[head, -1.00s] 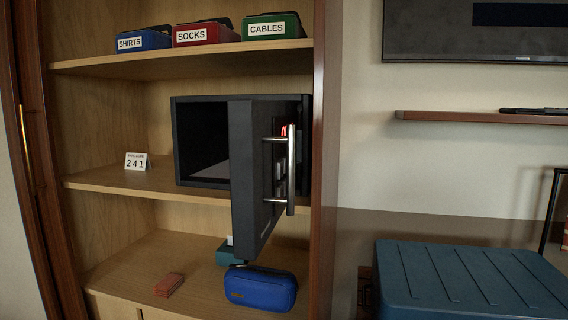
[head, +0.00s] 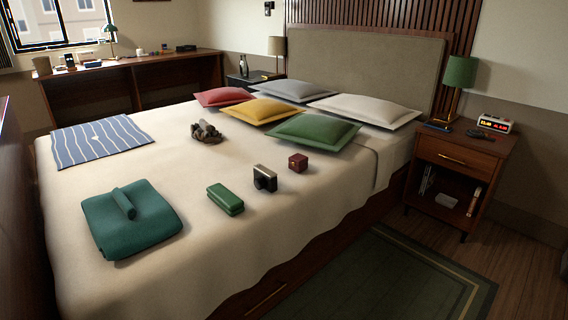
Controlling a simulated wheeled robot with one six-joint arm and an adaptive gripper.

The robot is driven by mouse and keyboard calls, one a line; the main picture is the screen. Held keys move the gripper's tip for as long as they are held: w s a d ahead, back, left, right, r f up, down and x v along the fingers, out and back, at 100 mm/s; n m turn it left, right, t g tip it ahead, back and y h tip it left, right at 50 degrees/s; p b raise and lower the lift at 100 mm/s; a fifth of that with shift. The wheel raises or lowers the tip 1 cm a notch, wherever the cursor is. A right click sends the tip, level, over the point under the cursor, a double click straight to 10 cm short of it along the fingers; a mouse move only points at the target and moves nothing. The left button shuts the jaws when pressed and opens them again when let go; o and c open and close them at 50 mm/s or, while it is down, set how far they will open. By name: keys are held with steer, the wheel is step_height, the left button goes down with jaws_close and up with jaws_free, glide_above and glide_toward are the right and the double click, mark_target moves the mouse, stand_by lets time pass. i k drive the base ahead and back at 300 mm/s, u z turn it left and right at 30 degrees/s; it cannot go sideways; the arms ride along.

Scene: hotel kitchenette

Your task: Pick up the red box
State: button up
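A small dark red box (head: 298,163) sits on the white bed cover, in the right half of the bed's top, in front of the green pillow. It looks closed, with a small light spot on its front. A black and silver camera (head: 264,178) stands to its left and a little nearer, apart from it. A green oblong case (head: 225,199) lies further left and nearer. My gripper is not in view.
The bed (head: 215,268) also holds several pillows, a dark crumpled item (head: 206,132), a striped cloth (head: 101,141) and a folded teal cloth (head: 130,220). A nightstand (head: 459,171) stands at the right. The floor with a green rug (head: 390,275) is clear at the front right.

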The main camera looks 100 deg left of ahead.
mark_target(297, 162)
steer(key=u, duration=3.95)
steer(key=k, duration=0.25)
steer(key=z, duration=2.05)
steer(key=i, duration=1.05)
steer(key=u, duration=0.3)
steer(key=i, duration=0.9)
steer(key=u, duration=1.15)
steer(key=i, duration=0.3)
steer(key=u, duration=0.2)
